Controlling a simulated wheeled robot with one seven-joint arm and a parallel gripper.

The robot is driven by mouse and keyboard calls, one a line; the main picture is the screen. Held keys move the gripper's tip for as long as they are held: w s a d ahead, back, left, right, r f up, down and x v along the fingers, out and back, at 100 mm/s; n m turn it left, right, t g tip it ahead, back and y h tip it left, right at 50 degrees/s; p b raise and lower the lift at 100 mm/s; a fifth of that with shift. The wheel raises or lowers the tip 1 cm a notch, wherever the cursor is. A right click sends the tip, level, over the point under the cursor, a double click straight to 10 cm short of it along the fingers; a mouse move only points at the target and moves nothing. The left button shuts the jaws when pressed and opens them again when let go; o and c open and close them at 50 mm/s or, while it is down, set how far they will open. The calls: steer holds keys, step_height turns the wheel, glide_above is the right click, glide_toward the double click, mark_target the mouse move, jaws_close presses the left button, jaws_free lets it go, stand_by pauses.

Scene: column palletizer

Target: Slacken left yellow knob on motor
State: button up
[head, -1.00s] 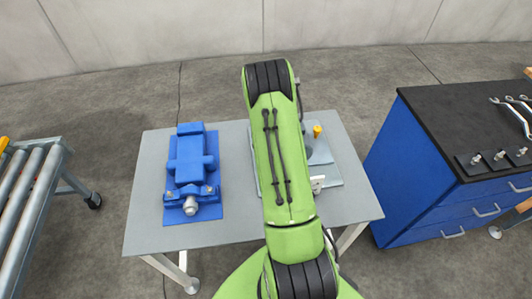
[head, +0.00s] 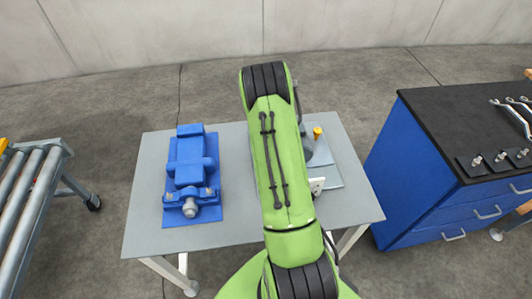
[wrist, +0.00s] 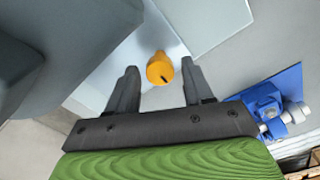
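A grey motor (head: 308,148) on a light plate (head: 331,180) is mostly hidden behind my green arm in the head view. One yellow knob (head: 317,132) shows to the right of the arm there. In the wrist view a yellow knob (wrist: 160,70) with a dark slot shows between the two fingers of my gripper (wrist: 159,66). The fingers are open, with a gap on each side of the knob. I cannot tell whether both views show the same knob, nor how deep it sits between the fingers. A large grey body (wrist: 60,45), likely the motor, fills the wrist view's upper left.
A blue pump-like unit (head: 190,165) stands on the left of the grey table (head: 145,220); it also shows in the wrist view (wrist: 265,105). A blue cabinet (head: 415,180) with wrenches (head: 520,112) on top is right. A roller conveyor (head: 25,190) is left.

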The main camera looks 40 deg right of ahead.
steer(key=shift+o, duration=0.3)
step_height(320, 180, up, 16)
steer(key=p, duration=0.2)
steer(key=shift+f, duration=0.15)
